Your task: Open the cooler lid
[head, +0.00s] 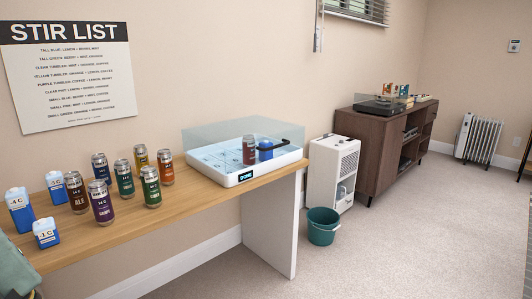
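The cooler (228,180) is a shallow white tray with a small lit display on its front, standing at the right end of the wooden counter. My gripper is not recognisable in the head view.
Several cans (124,178) and blue-white cartons (46,233) stand on the counter (185,205) left of the cooler. A white appliance (332,172), a teal bucket (322,228) and a brown cabinet (375,145) stand right of it. The carpet in front is clear.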

